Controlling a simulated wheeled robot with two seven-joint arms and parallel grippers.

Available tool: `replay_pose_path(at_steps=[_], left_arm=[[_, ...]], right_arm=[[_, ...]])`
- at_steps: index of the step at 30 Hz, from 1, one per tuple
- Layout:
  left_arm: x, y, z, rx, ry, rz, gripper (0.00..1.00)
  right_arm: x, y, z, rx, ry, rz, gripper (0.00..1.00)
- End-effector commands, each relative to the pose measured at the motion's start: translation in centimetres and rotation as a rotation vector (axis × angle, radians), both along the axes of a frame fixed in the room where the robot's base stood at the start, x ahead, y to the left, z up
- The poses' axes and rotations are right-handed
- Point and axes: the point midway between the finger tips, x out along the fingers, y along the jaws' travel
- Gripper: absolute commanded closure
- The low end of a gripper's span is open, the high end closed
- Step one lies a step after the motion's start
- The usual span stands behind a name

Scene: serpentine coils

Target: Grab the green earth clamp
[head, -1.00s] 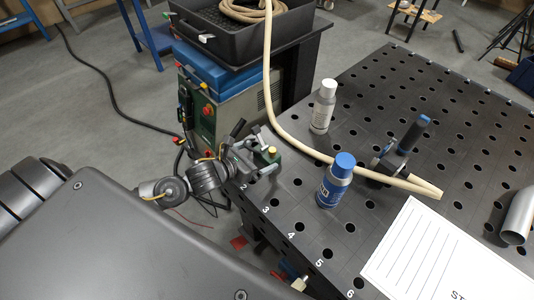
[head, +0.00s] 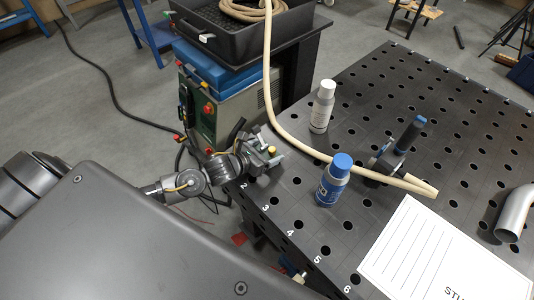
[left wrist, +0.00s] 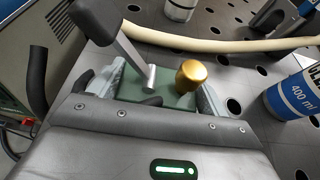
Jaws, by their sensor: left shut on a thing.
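The green earth clamp (left wrist: 133,86) sits between the grey fingers of my left gripper (left wrist: 150,92) in the left wrist view. It has a brass-coloured knob (left wrist: 191,74) on top and a dark lever rising from it. The fingers press on it from both sides. In the head view my left gripper (head: 262,158) is at the near left corner of the perforated table, by the number 2, and hides most of the clamp. My right gripper is not in view.
A blue-capped can (head: 333,180) and a white can (head: 322,107) stand on the perforated table (head: 460,105). A beige hose (head: 290,137) curves past them to a blue-handled clamp (head: 410,135). A paper sheet (head: 420,245) lies in front. A welding machine (head: 225,115) stands behind my left gripper.

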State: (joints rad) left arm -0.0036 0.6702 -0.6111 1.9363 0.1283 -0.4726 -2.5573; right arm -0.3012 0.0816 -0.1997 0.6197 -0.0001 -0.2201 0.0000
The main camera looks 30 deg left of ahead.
Motion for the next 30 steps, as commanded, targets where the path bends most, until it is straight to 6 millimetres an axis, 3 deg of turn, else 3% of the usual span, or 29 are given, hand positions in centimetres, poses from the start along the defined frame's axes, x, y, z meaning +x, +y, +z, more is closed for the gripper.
replay_pose_path(at_steps=[1, 5, 19, 24, 30], left_arm=[[0.0, 0.0, 0.0, 0.0, 0.0, 0.0, 0.56], [0.0, 0.0, 0.0, 0.0, 0.0, 0.0, 0.73], [0.2, 0.0, 1.2, -0.003, -0.009, 0.0, 0.73], [0.1, 0.1, 3.3, -0.001, -0.011, -0.001, 0.73], [-2.4, 2.7, 7.3, 0.005, -0.009, -0.003, 0.73]], right_arm=[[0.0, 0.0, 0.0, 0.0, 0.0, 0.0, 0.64], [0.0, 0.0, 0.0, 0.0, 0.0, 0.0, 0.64], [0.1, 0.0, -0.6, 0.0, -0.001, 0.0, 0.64], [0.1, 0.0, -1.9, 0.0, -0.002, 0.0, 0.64], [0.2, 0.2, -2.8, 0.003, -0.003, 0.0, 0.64]])
